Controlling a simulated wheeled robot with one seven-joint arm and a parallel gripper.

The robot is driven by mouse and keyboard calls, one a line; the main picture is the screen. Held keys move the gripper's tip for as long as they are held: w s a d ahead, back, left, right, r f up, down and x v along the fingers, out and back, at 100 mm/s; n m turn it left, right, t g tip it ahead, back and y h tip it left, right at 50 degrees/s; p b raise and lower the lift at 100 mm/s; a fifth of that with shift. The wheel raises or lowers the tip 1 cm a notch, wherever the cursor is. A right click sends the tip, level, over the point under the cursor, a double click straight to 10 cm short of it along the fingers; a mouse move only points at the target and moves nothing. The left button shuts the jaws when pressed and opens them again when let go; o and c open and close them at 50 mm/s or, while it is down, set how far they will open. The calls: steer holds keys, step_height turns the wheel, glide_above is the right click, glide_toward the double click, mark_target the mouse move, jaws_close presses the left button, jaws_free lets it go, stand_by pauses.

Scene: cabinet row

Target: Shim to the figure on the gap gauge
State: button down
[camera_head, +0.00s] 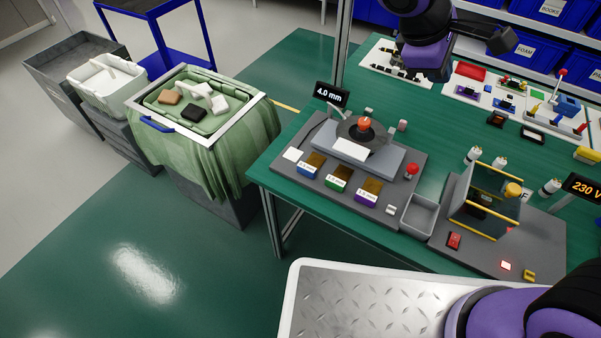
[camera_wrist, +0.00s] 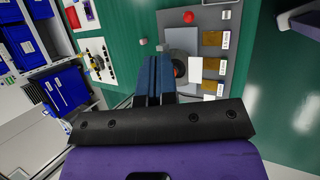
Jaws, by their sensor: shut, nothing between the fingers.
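The gap gauge's sign (camera_head: 332,95) reads 4.0 mm at the back left of a grey fixture (camera_head: 400,205). A round dark part with an orange-red knob (camera_head: 365,124) stands behind a white plate (camera_head: 350,149). Along the front are three shim bins with brownish contents: blue-fronted (camera_head: 307,170), green-fronted (camera_head: 336,184) and purple-fronted (camera_head: 366,196). The fixture's bins (camera_wrist: 213,63) show to the right.
A red button (camera_head: 411,170) and an empty grey tray (camera_head: 418,214) are at the fixture's right. A draped green bin (camera_head: 200,103) stands left of the bench.

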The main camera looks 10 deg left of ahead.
steer(key=w+a+f+n+t+h, duration=0.2)
steer(key=a+f+n, duration=0.3)
steer(key=a+f, duration=0.35)
steer(key=s+a+f+n+t+y, duration=0.1)
steer(key=s+a+f+n+t, duration=0.15)
steer(key=a+f+n, duration=0.4)
steer(key=s+a+f+n+t, duration=0.2)
steer(key=s+a+f+n, duration=0.1)
steer(key=a+f, duration=0.55)
steer(key=n+t+y, duration=0.2)
steer(key=n+y, duration=0.1)
steer(key=n, duration=0.1)
glide_toward(305, 171)
steer(key=f, duration=0.1)
steer(key=w+f, duration=0.1)
steer(key=f, duration=0.1)
steer(key=shift+w+d+f, duration=0.1)
steer(key=shift+w+f, duration=0.1)
steer(key=w, duration=0.1)
steer(key=w+d, duration=0.1)
steer(key=w, duration=0.1)
steer(key=shift+w+d+f, duration=0.1)
steer(key=shift+d+f, duration=0.05)
steer(key=shift+f, duration=0.05)
steer(key=shift+w+d, duration=0.25)
steer(key=shift+w, duration=0.35)
